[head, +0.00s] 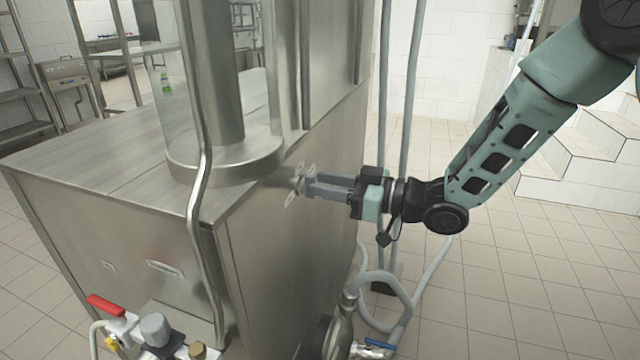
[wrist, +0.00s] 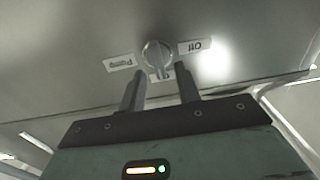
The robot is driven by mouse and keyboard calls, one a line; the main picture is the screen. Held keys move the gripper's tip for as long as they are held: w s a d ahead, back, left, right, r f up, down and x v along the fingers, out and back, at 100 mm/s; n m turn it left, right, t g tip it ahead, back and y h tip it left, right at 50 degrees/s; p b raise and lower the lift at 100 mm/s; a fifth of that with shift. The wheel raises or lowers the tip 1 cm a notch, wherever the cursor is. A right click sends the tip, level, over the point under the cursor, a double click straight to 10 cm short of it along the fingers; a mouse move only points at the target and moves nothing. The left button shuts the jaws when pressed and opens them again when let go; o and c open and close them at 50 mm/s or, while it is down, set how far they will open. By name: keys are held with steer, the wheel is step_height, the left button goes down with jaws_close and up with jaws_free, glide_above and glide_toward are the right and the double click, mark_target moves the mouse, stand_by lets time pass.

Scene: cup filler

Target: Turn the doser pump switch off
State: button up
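The switch is a round grey knob (wrist: 157,55) on the steel side panel, seen in the wrist view with upside-down labels around it. An "Off" label (wrist: 195,46) is to its right and another label (wrist: 119,63), seemingly "Pump", to its left. A third label below the knob is partly hidden. The knob's exact setting is hard to tell. My gripper (wrist: 160,71) is open, its fingers apart and pointing at the knob, with nothing visible between them. In the head view my gripper (head: 306,186) reaches the panel from the right. Contact with the knob cannot be told.
The steel machine (head: 110,200) carries a clear cylinder and a bent steel pipe (head: 200,180). Valves with a red handle (head: 106,305) and a blue handle (head: 380,344) are low in front. Grey hoses (head: 400,130) stand behind my gripper. Tiled floor (head: 520,290) is open at right.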

steer(key=shift+x, duration=0.85)
jaws_close()
